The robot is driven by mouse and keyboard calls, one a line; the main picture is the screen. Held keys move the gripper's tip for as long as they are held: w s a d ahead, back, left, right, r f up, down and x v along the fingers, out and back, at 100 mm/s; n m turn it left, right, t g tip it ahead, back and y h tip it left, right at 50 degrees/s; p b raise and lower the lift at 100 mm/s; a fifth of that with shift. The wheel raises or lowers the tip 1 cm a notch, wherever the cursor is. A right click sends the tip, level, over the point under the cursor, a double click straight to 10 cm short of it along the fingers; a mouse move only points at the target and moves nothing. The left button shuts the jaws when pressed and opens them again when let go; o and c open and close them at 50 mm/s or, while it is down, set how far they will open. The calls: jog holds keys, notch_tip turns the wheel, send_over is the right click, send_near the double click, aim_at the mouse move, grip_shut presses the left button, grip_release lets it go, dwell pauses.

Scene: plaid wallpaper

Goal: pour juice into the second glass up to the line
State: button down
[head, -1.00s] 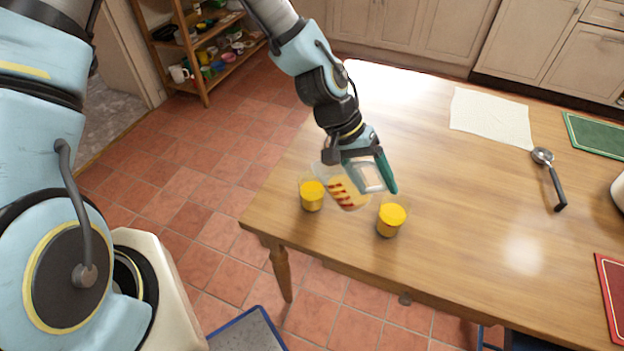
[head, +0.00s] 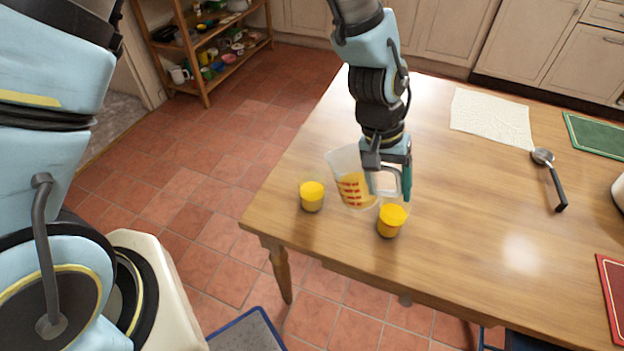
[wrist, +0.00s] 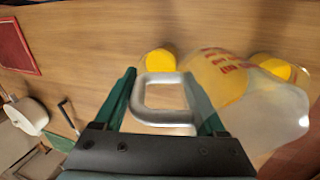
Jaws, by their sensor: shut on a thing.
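My gripper (head: 392,176) is shut on the handle of a clear measuring jug (head: 351,181) with red markings and yellow-orange juice inside. The jug is held above the table, slightly tilted, behind and between two glasses. The left glass (head: 312,197) and the right glass (head: 391,220) stand upright near the table's front edge, and both contain yellow-orange juice. No stream of juice shows. The wrist view shows the jug's grey handle (wrist: 160,101) between the green fingers, with the two glasses partly hidden beyond. I cannot make out the fill lines.
The wooden table (head: 470,265) is clear in the middle. A white cloth (head: 491,118), a metal scoop with a black handle (head: 550,176), a green mat (head: 598,135) and a red mat (head: 612,290) lie farther right. Shelves (head: 210,55) stand back left.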

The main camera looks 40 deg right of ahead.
jog(key=shift+s+d+t+y, duration=0.3)
jog(key=shift+s+t+y, duration=0.15)
jog(key=shift+t, duration=0.25)
jog(key=shift+s+d+t, duration=0.1)
jog(key=shift+s+t, duration=0.1)
jog(key=shift+t, duration=0.2)
jog(key=shift+s+d+f+t+y, duration=0.1)
jog(key=shift+s+f+t+y, duration=0.05)
jog(key=shift+t+y, duration=0.35)
